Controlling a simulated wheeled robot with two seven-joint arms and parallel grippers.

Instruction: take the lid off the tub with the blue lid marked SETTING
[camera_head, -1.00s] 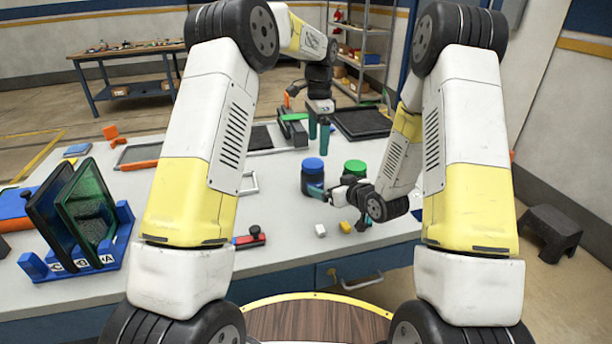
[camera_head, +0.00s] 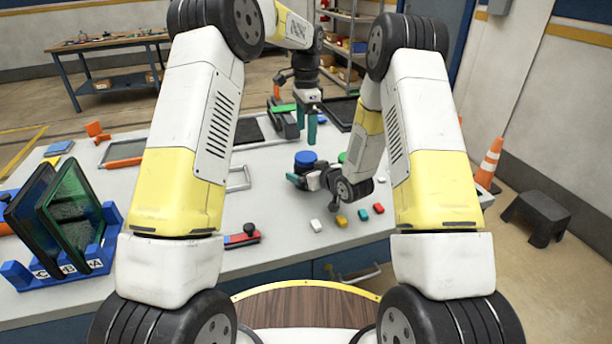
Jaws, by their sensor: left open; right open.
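The tub with the blue lid (camera_head: 305,157) stands on the table near the centre; its lid is on, and no lettering can be read. My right gripper (camera_head: 297,181) is open, low in front of this tub, and its forearm and wrist come in from the right. It hides most of the tub's lower body, and I cannot tell if it touches the tub. My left gripper (camera_head: 306,126) is open and points down behind the tub, its teal fingers apart and empty.
A blue rack (camera_head: 75,262) with dark panels stands at left. Dark trays (camera_head: 340,112) lie at the back. A red and black item (camera_head: 243,236) lies near the front edge.

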